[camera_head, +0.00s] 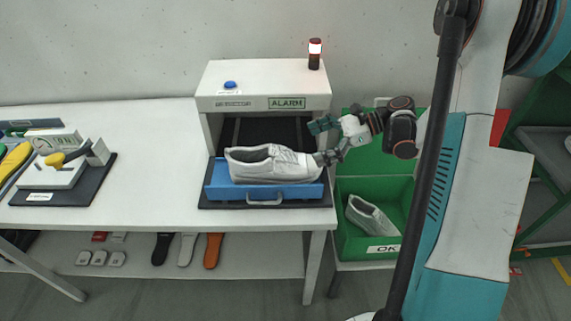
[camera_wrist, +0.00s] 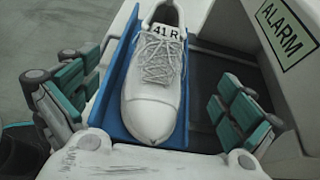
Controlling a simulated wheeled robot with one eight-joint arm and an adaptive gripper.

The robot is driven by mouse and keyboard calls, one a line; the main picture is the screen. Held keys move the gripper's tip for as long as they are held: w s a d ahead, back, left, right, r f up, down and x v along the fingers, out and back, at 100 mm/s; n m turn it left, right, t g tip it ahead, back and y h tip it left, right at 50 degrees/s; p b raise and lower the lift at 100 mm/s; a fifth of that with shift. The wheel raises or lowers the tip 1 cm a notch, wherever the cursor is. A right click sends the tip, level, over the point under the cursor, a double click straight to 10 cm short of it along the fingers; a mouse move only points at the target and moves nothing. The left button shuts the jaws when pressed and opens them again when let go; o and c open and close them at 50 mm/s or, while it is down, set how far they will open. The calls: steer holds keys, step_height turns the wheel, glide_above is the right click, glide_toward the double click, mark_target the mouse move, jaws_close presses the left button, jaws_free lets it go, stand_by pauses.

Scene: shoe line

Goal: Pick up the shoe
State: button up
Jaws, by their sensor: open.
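A white lace-up shoe (camera_head: 272,163) lies in a blue tray (camera_head: 262,194) at the opening of the white alarm machine. Its toe points right, towards my arm. In the wrist view the shoe (camera_wrist: 152,95) shows its laces and a tongue label reading "41 R", with the toe nearest my gripper. My gripper (camera_head: 322,141) is open at the toe end of the shoe. In the wrist view the finger pads of my gripper (camera_wrist: 150,100) stand apart on either side of the shoe, with gaps between pads and shoe.
The alarm machine (camera_head: 263,84) rises behind the tray, with a red-and-white lamp (camera_head: 315,54) on top. A green bin (camera_head: 346,236) marked OK, right of the table, holds another shoe (camera_head: 372,215). A dark-based fixture (camera_head: 70,172) stands at left. The table (camera_head: 150,160) between is clear.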

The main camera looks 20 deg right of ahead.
mark_target(288, 154)
steer(key=shift+d+f, duration=0.25)
steer(key=shift+d, duration=0.2)
steer(key=shift+a+f, duration=0.2)
steer(key=b+x, duration=0.1)
steer(key=x, duration=0.7)
steer(key=shift+w+r+b, duration=0.1)
steer(key=shift+b, duration=0.3)
steer(key=b+x, duration=0.1)
steer(key=x, duration=0.4)
steer(key=shift+f+b, duration=0.25)
steer(key=shift+b, duration=0.15)
steer(key=shift+d, duration=0.1)
steer(key=c, duration=1.5)
steer(key=shift+r, duration=0.1)
